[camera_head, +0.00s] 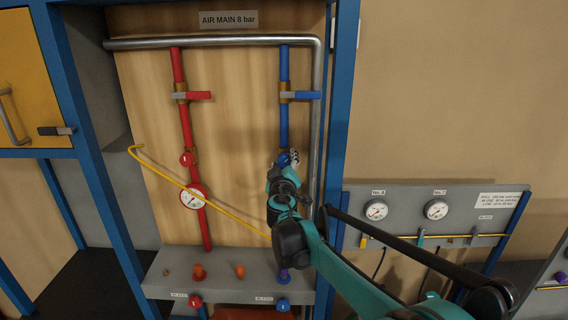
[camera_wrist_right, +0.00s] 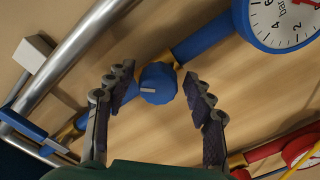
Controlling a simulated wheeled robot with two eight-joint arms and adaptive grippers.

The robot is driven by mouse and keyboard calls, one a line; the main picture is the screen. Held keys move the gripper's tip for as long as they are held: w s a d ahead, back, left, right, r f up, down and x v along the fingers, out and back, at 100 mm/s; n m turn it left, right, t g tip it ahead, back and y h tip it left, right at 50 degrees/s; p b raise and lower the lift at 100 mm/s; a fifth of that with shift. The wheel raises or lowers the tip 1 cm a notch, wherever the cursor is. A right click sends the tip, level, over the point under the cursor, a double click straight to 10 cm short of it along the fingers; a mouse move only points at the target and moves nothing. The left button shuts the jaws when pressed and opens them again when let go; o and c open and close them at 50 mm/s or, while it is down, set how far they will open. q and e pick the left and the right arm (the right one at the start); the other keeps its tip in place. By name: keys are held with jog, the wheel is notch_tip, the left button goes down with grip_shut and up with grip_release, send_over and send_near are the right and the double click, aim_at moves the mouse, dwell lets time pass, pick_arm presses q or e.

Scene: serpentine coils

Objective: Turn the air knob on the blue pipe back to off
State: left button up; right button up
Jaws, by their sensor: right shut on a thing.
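The blue pipe (camera_head: 283,120) runs down the wooden panel from the steel main. The blue air knob (camera_wrist_right: 158,84) is round and faceted, with a short pale mark on its face, and sits on the pipe's brass fitting. In the head view my right gripper (camera_head: 289,160) covers most of the knob and the lower blue pipe. My left gripper is not in view.
A blue-rimmed gauge (camera_wrist_right: 288,18) is close beside the knob. The red pipe (camera_head: 188,135) with its knob (camera_head: 187,159) and gauge (camera_head: 193,197) stands to the left. A yellow hooked rod (camera_head: 165,176) slants across the panel. A blue post (camera_head: 340,110) is close on the right.

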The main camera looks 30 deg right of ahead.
jog(key=n, duration=1.4)
jog(key=shift+s+d, duration=0.1)
jog(key=shift+n, duration=1.8)
